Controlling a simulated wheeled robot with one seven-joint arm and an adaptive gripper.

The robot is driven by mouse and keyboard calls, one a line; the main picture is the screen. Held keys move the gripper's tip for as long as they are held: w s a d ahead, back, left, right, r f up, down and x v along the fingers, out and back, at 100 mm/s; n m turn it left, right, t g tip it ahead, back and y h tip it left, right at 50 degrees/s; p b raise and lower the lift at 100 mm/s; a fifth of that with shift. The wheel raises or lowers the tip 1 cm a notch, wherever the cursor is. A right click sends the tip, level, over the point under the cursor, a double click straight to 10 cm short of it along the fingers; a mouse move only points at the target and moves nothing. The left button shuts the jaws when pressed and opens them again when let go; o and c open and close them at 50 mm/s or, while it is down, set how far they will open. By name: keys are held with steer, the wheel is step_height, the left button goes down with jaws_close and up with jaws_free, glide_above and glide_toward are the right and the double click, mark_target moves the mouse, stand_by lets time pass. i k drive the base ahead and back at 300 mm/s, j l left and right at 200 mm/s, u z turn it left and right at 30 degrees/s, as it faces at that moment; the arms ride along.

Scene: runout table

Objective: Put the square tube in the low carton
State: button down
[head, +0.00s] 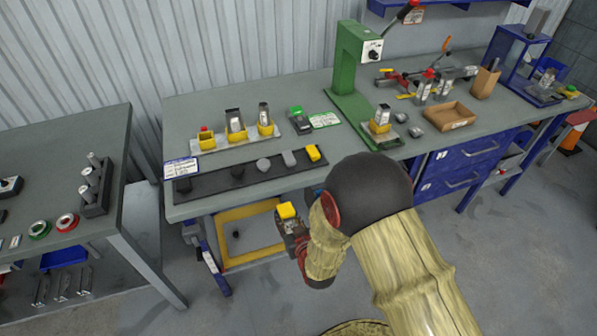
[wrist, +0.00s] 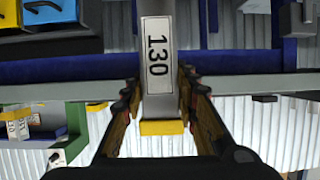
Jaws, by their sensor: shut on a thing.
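My gripper (head: 291,228) hangs low in front of the left half of the workbench, beside my arm's large dark joint. It is shut on a grey, flat-sided bar with a yellow end (head: 286,211), which looks like the square tube. In the wrist view the tube (wrist: 158,85) stands between the two fingers (wrist: 161,108) with a white label reading 130 and its yellow end towards the palm. The low carton (head: 460,124) is an open, shallow brown box on the right part of the bench. Its inside looks empty.
A green press (head: 352,65) stands between the gripper's side and the carton. A black strip (head: 217,181) holds several small parts along the front edge. A second table (head: 60,150) is at left.

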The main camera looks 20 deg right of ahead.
mark_target(449, 118)
steer(key=z, duration=1.05)
steer(key=i+l+z, duration=0.2)
steer(key=i+l, duration=0.8)
